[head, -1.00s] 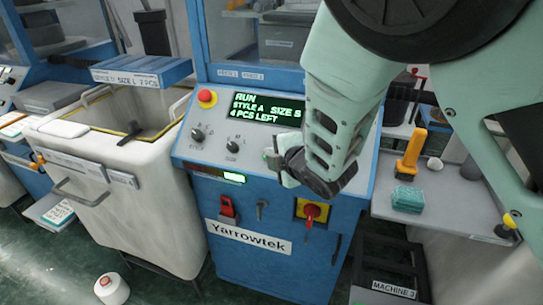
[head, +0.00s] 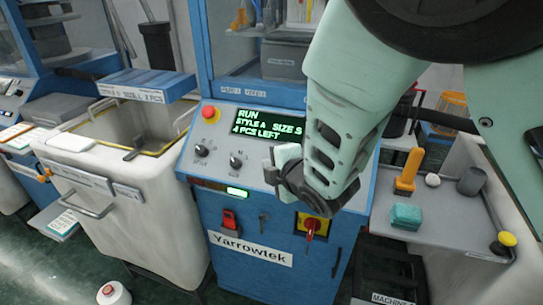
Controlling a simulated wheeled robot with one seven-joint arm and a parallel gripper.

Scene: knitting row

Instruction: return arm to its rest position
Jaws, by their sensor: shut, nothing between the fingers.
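My gripper (head: 278,166) is shut and empty. It hangs in front of the sloped control panel (head: 208,139) of the blue machine, at the panel's right part, with my pale green arm coming down from the upper right. I cannot tell whether the fingers touch the panel. The machine's screen (head: 268,127) reads RUN, STYLE A, SIZE S, 4 PCS LEFT. My arm hides the panel's right end.
A red emergency button (head: 210,113) and two knobs sit on the panel. A red rotary switch (head: 312,225) is below my gripper. A shelf (head: 451,226) at right holds an orange-handled tool (head: 409,170) and a teal block (head: 406,216). A cream bin (head: 160,215) stands left.

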